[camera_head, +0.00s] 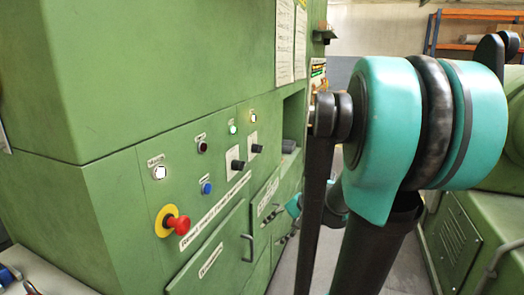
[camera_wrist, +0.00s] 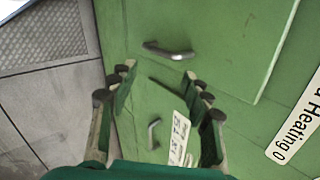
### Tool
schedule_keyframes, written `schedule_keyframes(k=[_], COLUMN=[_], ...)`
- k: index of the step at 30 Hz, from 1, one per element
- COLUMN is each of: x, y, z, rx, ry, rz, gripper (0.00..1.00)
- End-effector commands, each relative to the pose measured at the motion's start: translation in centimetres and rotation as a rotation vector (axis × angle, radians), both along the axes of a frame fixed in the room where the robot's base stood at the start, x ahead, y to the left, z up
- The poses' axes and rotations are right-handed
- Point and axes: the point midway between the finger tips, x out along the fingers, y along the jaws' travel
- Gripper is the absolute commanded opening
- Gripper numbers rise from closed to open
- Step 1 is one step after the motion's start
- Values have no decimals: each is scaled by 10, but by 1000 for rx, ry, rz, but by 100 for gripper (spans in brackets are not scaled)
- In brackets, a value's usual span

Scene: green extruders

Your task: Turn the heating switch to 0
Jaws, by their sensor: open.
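In the head view, two black rotary switches stand on the green machine's panel, one at left (camera_head: 237,163) and one at right (camera_head: 256,148). I cannot tell which is the heating switch; their small plates are unreadable. In the wrist view, a white label (camera_wrist: 298,125) at the right edge reads "Heating 0"; no switch shows there. My gripper (camera_wrist: 160,85) is open and empty, its two fingers apart in front of the green cabinet doors. In the head view my arm covers the right side, and the gripper's fingers cannot be made out clearly.
A red emergency button (camera_head: 179,224) on a yellow disc, a blue button (camera_head: 207,188) and small lamps share the panel. Door handles protrude below, one near my fingers (camera_wrist: 168,51) in the wrist view. Another green machine (camera_head: 460,240) stands at right, with a floor gap between.

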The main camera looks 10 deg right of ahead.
Motion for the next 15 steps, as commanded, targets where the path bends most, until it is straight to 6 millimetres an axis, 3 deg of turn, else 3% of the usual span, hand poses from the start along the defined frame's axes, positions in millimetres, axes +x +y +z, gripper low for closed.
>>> schedule_keyframes(k=[1, 6, 12, 15], x=[20, 72, 98, 100], y=[-8, -45, -110, -132], z=[21, 101, 179, 201], rx=[120, 536, 892, 985], ry=[27, 97, 123, 124], rz=[-71, -225, -277, -273], gripper=[49, 49, 49, 49])
